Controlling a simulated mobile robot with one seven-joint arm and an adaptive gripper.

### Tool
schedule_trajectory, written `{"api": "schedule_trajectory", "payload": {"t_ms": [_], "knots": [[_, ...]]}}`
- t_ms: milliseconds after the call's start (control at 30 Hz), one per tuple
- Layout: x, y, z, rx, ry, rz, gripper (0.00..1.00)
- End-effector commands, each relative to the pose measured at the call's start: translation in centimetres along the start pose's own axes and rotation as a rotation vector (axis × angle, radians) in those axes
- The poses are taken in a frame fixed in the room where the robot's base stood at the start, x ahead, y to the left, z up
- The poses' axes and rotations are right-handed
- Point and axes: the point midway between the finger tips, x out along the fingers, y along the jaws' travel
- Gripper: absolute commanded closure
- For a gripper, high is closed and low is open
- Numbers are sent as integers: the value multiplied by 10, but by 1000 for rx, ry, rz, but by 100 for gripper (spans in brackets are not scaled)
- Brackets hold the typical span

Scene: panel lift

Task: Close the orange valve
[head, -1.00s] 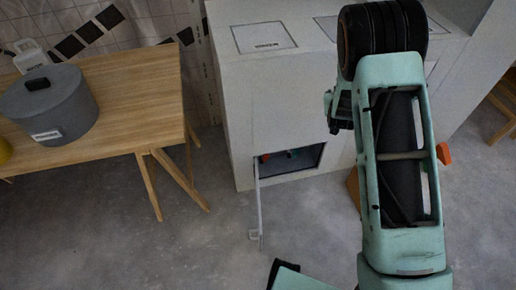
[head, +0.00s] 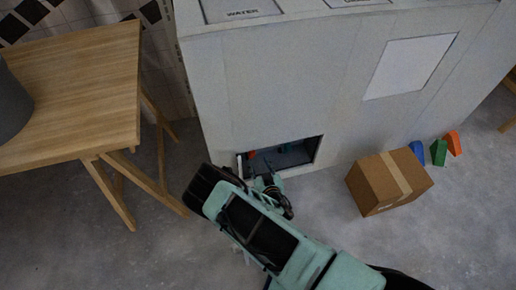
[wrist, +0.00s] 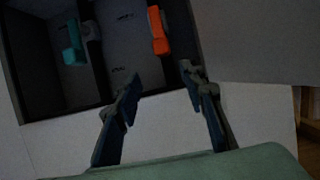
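The orange valve (wrist: 158,32) has an upright orange handle inside a dark recess, seen in the wrist view. In the head view it is a small red-orange spot (head: 251,154) at the recess's left side. A teal valve (wrist: 75,42) sits in the same recess, to the left of the orange one in the wrist view. My gripper (wrist: 160,76) is open and empty, its two fingers apart below the orange handle in the picture and not visibly touching it. In the head view my gripper (head: 266,182) is at the recess opening, partly hidden by my arm.
The recess (head: 300,153) is low in a large white cabinet (head: 280,95). A cardboard box (head: 388,182) stands on the floor to its right, with blue, green and orange wedges (head: 438,152) beyond. A wooden table (head: 75,85) is at the left. The floor between is clear.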

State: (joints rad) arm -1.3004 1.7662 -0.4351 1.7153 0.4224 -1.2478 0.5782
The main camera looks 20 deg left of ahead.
Motion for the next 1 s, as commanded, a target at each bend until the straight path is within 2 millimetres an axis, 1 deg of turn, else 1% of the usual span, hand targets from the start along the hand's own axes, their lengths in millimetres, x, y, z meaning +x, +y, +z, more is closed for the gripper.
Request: {"api": "schedule_trajectory", "payload": {"t_ms": [33,167,267,500,600,700,833,1000], "knots": [[0,-4,6,-4,3,-13,62],[7,-8,10,-2,7,-23,62],[22,-8,10,-3,8,-23,62],[68,-9,11,-4,8,-22,62],[85,-9,10,-3,7,-22,62],[96,-9,10,-3,7,-22,62],[105,-9,8,-3,6,-21,62],[107,-9,7,-2,5,-20,62]]}}
